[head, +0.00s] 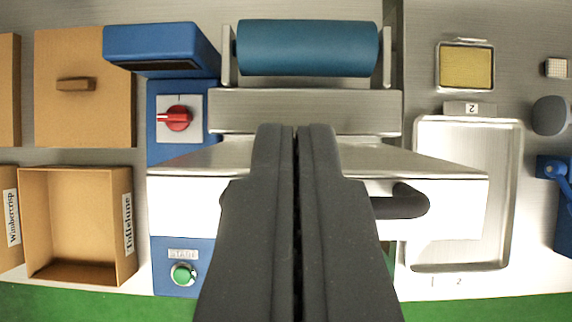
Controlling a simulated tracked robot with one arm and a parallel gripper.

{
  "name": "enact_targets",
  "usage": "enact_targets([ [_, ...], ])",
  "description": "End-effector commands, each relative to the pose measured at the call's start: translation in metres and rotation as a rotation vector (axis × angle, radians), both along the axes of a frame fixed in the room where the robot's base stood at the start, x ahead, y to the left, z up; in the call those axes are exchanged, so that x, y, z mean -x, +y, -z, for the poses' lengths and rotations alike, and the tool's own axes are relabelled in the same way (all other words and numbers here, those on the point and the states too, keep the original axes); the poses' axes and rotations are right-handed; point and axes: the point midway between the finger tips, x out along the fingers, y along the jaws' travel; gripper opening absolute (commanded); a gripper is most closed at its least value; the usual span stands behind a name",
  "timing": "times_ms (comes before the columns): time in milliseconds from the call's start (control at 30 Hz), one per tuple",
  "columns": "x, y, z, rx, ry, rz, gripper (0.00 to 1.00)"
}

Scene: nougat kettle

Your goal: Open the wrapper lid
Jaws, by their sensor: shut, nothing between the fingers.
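The wrapper is a blue machine with a silver top in the middle of the view. Its lid (440,205) looks like a broad panel with a pale front face and a brushed metal top edge. A black bar handle (405,201) runs across the pale face; its middle is hidden behind my fingers. I cannot tell for certain whether the lid is fully down. My gripper (295,130) is shut and empty, its black fingers reaching over the lid and handle. I cannot tell whether they touch either.
A blue roller (308,48) sits behind the lid. A red knob (176,118) and green start button (183,274) are at left. Cardboard boxes (80,270) stand further left. A metal tray (512,190) lies at right, with a small gold-filled tray (466,67) behind it.

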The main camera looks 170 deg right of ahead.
Motion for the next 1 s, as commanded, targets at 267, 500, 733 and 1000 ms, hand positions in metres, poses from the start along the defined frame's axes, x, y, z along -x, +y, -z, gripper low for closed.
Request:
enact_targets([
  [267,-0.024,0.007,0.037,0.000,0.003,0.001,0.00],
  [500,-0.019,0.005,0.047,-0.001,0.001,0.002,0.00],
  [733,-0.003,0.000,0.051,-0.001,0.000,0.002,0.00],
  [1000,0.007,-0.003,0.055,0.000,0.000,0.002,0.00],
])
